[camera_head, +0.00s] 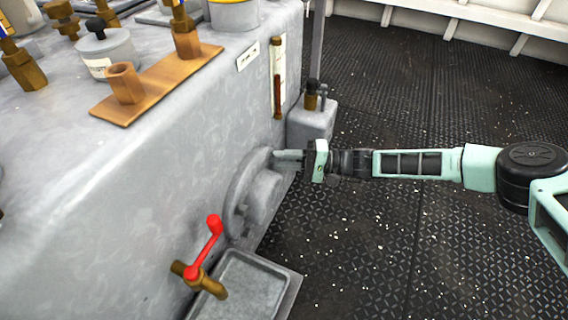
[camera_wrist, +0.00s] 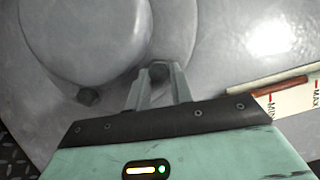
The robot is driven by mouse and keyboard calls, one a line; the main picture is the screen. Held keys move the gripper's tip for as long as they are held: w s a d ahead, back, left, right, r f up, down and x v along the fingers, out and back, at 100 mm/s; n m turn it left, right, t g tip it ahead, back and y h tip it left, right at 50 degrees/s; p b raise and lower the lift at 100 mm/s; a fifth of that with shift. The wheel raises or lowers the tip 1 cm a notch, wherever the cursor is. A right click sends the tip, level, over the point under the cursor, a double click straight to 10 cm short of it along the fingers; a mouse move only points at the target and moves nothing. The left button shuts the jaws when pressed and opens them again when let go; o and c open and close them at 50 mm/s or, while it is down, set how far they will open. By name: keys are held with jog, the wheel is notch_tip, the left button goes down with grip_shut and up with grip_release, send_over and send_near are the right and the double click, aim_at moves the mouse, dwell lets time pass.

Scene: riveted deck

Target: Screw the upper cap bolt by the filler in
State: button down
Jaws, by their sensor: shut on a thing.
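The round grey cap (camera_head: 264,197) stands out from the side of the grey tank, and it fills the upper left of the wrist view (camera_wrist: 85,35). The upper cap bolt (camera_wrist: 159,69) is a dark head at the flange edge nearest the level gauge. My gripper (camera_head: 281,157) reaches in from the right to the upper edge of the cap. In the wrist view its fingers (camera_wrist: 158,76) are shut on this bolt, one on each side. The bolt's shank is hidden, so I cannot tell how deep it sits. Another dark bolt (camera_wrist: 89,97) sits on the flange to the left.
A level gauge (camera_head: 279,75) with MIN and MAX marks (camera_wrist: 292,97) is above the cap. A red-handled tap (camera_head: 206,247) and a grey drip tray (camera_head: 238,288) are below. A small grey box (camera_head: 311,120) stands behind the gripper. The deck (camera_head: 400,240) on the right is clear.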

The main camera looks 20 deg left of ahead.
jog(key=shift+f+m+y+b, duration=0.2)
jog(key=shift+m+y+b, duration=0.3)
jog(key=shift+m, duration=0.6)
jog(key=shift+d, duration=0.1)
jog(key=c, duration=1.2)
grip_release()
jog(key=shift+s, duration=0.1)
